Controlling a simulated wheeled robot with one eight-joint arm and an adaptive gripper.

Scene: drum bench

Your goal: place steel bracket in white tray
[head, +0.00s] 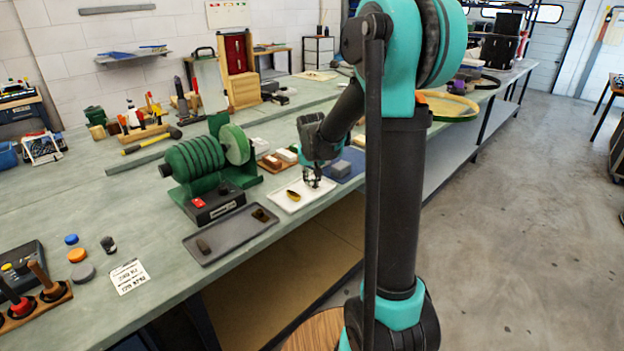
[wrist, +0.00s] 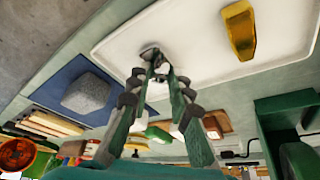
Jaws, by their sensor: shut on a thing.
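The white tray (head: 297,204) lies on the bench near its front edge and fills the upper part of the wrist view (wrist: 205,60). A yellow-brown piece (head: 293,195) lies inside it, also visible in the wrist view (wrist: 239,29). My gripper (head: 312,182) is over the right part of the tray, fingers pointing down. In the wrist view its fingertips (wrist: 158,70) are closed together on a small dark grey metal piece (wrist: 151,54), which looks like the steel bracket. Most of it is hidden by the fingertips. I cannot tell whether it touches the tray floor.
A dark grey tray (head: 222,243) with two small dark pieces lies to the left. A blue mat (head: 352,175) with a grey block (head: 341,168) lies right of the white tray. A green drum machine (head: 196,160) stands behind. The bench's front edge is close.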

